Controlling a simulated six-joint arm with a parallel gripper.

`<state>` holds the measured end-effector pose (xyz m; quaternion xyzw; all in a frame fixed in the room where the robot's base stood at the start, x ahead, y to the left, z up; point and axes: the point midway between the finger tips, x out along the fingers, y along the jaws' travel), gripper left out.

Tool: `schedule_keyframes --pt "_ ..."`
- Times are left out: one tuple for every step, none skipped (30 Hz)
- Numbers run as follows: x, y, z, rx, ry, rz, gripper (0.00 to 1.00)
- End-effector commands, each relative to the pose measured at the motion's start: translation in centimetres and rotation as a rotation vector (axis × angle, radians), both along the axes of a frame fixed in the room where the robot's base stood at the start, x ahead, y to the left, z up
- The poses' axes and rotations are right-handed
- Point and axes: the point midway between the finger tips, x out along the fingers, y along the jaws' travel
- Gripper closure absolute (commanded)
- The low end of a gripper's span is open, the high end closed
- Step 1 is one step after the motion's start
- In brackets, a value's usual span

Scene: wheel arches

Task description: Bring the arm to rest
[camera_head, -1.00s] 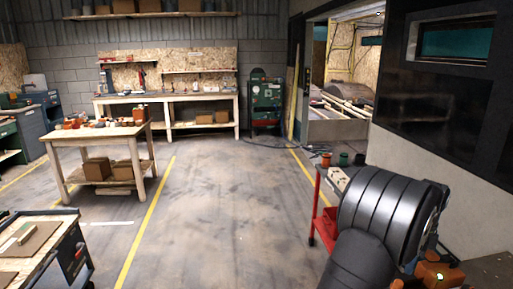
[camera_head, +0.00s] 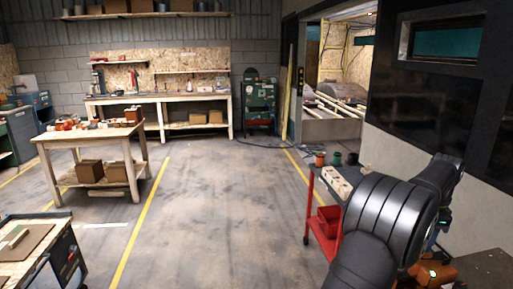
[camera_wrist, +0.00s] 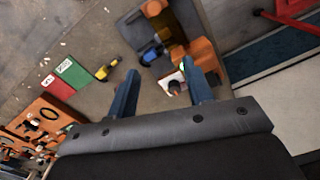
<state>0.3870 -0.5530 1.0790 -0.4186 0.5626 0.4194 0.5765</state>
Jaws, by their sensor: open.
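My arm (camera_head: 392,212) fills the lower right of the head view as thick dark ribbed links. My gripper (camera_wrist: 161,70) shows in the wrist view as two blue fingers, spread apart with nothing held between them. Beyond the fingers lie a small white item with a dark part (camera_wrist: 173,86), orange blocks (camera_wrist: 203,52) and a blue and yellow tool (camera_wrist: 151,52). The fingers look clear of these, though the exact gap cannot be told. I cannot make out the fingers in the head view.
A red cart (camera_head: 322,222) with small pots on top stands just left of my arm. A wooden table (camera_head: 86,140) and a dark cart (camera_head: 68,258) stand at the left. A wall with a window (camera_head: 440,45) is at the right. The middle floor is clear.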

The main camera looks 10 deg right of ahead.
Motion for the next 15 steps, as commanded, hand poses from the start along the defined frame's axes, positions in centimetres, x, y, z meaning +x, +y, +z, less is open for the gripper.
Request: schedule_keyframes --pt "0.0 -0.4 0.0 -0.001 -0.002 0.031 0.53" --pt "-0.1 -0.5 -0.1 0.0 -0.003 0.052 0.53" --pt "-0.1 -0.8 -0.1 0.0 -0.004 0.077 0.53" --pt "-0.1 -0.9 -0.2 0.0 -0.005 0.094 0.53" --pt "-0.1 -1.1 -0.2 0.0 -0.005 0.11 0.53" --pt "-0.1 -1.2 -0.2 0.0 -0.006 0.13 0.53" --pt "-0.2 -1.3 -0.3 0.0 -0.007 0.142 0.53" --pt "-0.2 -1.4 -0.3 0.0 -0.007 0.154 0.53" --pt "-0.2 -1.5 -0.3 0.001 -0.008 0.167 0.53" --pt "-0.2 -1.6 -0.3 0.001 -0.008 0.175 0.53" --pt "-0.2 -1.6 -0.3 0.001 -0.009 0.182 0.53" --pt "-0.2 -1.7 -0.3 0.0 -0.009 0.189 0.53" --pt "-0.2 -1.7 -0.3 0.0 -0.01 0.193 0.53" --pt "-0.2 -1.7 -0.3 0.0 -0.01 0.195 0.53" --pt "-0.2 -1.8 -0.3 0.0 -0.01 0.198 0.53"
